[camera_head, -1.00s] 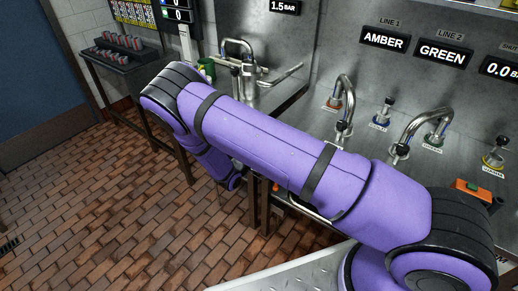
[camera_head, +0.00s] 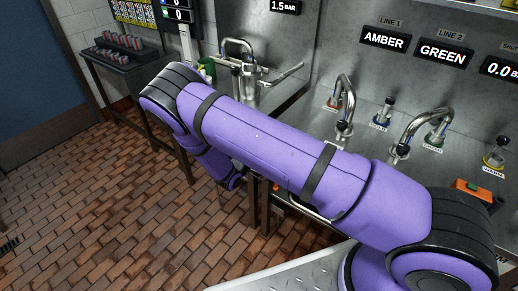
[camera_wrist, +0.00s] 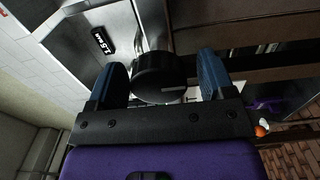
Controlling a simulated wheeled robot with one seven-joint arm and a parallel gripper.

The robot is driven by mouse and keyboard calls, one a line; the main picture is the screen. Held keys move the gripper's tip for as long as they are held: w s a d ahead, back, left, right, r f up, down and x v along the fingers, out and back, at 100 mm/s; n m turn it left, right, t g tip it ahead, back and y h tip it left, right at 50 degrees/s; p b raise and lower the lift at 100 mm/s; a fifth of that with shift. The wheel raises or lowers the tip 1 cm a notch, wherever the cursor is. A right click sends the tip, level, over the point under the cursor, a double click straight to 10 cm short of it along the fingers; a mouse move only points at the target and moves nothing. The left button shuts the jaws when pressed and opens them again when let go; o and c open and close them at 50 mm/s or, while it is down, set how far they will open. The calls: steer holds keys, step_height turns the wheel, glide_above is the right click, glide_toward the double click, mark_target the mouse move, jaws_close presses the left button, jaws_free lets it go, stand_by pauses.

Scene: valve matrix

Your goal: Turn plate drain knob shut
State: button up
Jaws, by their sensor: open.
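In the wrist view a black round knob (camera_wrist: 160,77) with a pale pointer line sits between the two blue fingers of my gripper (camera_wrist: 160,82). The fingers are apart, one on each side of the knob. The pale line points roughly to the right in this view. In the head view my purple arm hides my gripper and the knob.
Taps (camera_head: 346,108) and small valves (camera_head: 383,115) stand along the steel counter, beneath the AMBER (camera_head: 384,40) and GREEN (camera_head: 442,53) signs. An orange block (camera_head: 472,190) lies at the right. A dark rack (camera_head: 121,47) stands at the back left. The brick floor (camera_head: 90,200) is clear.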

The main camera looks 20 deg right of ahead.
steer(key=v, duration=1)
steer(key=shift+s+a, duration=0.25)
steer(key=shift+a, duration=0.05)
steer(key=s+d+r+m+g+y, duration=0.2)
steer(key=s+d+r+g, duration=0.15)
steer(key=r, duration=0.65)
steer(key=s+d+r+m+g+y, duration=0.25)
steer(key=d+r+g, duration=0.2)
steer(key=r, duration=0.55)
steer(key=s+d+r+m+g+y, duration=0.25)
steer(key=d+r, duration=0.25)
steer(key=r, duration=0.6)
steer(key=s+d+r+t+y, duration=0.1)
steer(key=s+r+t+y, duration=0.1)
steer(key=s+r, duration=0.6)
steer(key=s+d+r+t+y, duration=0.2)
steer(key=s+r+y, duration=0.3)
steer(key=s, duration=0.9)
step_height(320, 180, up, 3)
steer(key=shift+s+r+t+y, duration=0.1)
steer(key=shift+s+t+y, duration=0.2)
steer(key=shift+t, duration=0.25)
steer(key=shift+d, duration=0.15)
